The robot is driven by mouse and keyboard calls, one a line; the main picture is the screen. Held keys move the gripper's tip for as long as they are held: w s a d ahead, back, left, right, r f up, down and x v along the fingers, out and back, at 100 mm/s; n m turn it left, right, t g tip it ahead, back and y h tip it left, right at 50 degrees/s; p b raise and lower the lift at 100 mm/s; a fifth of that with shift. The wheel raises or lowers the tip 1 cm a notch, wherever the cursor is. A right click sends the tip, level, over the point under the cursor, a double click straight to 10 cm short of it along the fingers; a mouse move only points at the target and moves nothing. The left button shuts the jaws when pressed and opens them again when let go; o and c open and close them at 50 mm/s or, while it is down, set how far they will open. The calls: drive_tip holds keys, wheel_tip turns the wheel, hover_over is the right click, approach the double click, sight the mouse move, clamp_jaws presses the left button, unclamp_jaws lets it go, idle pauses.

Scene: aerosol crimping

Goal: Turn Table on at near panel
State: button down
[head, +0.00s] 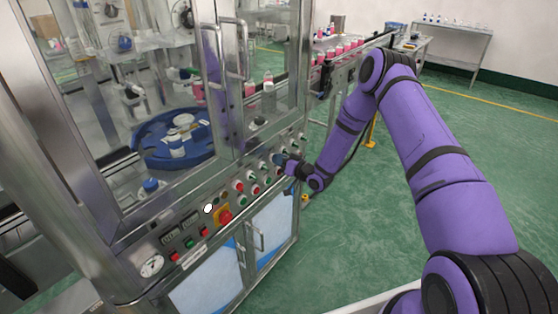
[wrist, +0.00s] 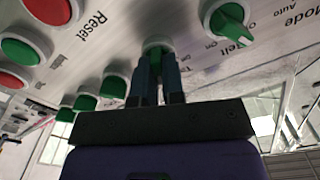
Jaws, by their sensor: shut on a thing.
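The near panel (head: 190,225) is a sloped metal strip with several buttons and knobs along the machine's front. My gripper (head: 281,160) is at the panel's far right part. In the wrist view, my gripper (wrist: 158,68) is shut on a green selector knob (wrist: 157,44), with its two dark fingers on either side of it. The knob's lettering is partly hidden by the fingers, so I cannot read its name or tell its setting. The blue round table (head: 150,150) is behind the glass doors.
Another green knob (wrist: 230,22) is beside the held one. Red and green buttons (wrist: 20,52) are at the left of the wrist view. A red emergency button (head: 225,216) and a gauge (head: 151,265) are nearer on the panel. A conveyor (head: 345,55) is behind. Green floor right is clear.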

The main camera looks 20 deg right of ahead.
drive_tip(key=shift+m, duration=0.6)
drive_tip(key=c, duration=1.2)
unclamp_jaws()
drive_tip(key=shift+d, duration=0.1)
drive_tip(key=v, duration=1)
drive_tip(key=shift+s+d, duration=0.2)
drive_tip(key=shift+s, duration=0.15)
